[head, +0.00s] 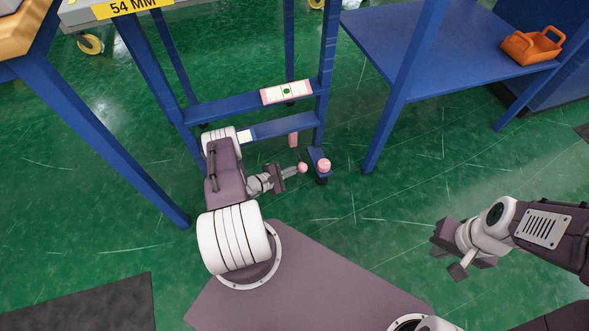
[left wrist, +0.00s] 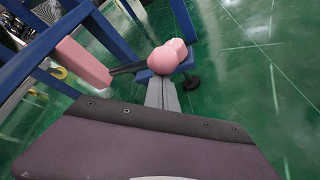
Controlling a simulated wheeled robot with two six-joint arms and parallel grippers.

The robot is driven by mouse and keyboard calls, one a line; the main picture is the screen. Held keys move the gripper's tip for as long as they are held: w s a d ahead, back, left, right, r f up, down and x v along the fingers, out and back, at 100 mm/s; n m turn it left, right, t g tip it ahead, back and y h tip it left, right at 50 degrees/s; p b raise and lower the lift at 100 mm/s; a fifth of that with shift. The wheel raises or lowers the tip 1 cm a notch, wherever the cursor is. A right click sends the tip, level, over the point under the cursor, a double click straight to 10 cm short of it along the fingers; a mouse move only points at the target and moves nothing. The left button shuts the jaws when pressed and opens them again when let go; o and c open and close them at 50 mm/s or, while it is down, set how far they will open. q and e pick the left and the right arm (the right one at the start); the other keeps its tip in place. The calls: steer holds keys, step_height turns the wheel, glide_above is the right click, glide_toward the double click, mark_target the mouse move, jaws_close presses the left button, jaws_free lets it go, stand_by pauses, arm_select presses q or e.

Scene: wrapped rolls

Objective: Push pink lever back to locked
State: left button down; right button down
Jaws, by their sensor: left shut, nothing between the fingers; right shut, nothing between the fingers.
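A pink ball knob (head: 303,168) shows at the tips of my left gripper (head: 294,170) in the head view. A second pink ball (head: 324,165) sits just right of it on a small blue bracket by the rack's leg. In the left wrist view a pink ball (left wrist: 162,60) is just beyond the shut fingers (left wrist: 160,94), overlapping the other ball (left wrist: 178,47). A dark rod runs from it toward a pink block (left wrist: 82,63); the block also shows in the head view (head: 293,139). I cannot tell whether the fingers touch the knob. My right gripper (head: 448,255) is shut and empty, away at the right.
A blue rack post (head: 327,70) and crossbars (head: 228,107) stand close beyond my left arm. A pink-edged label with a green dot (head: 287,92) is on the upper bar. A blue shelf (head: 450,55) holds an orange basket (head: 533,46). Green floor (head: 375,225) between my arms is clear.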

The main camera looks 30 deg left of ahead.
arm_select(q)
step_height(320, 180, up, 10)
steer(key=w+a+n+g+h+p, duration=0.1)
steer(key=a+n+g+p, duration=0.1)
steer(key=p, duration=0.6)
steer(key=shift+w+r+n+h+p, duration=0.2)
steer(key=shift+w+n+h+p, duration=0.2)
steer(key=shift+n, duration=0.4)
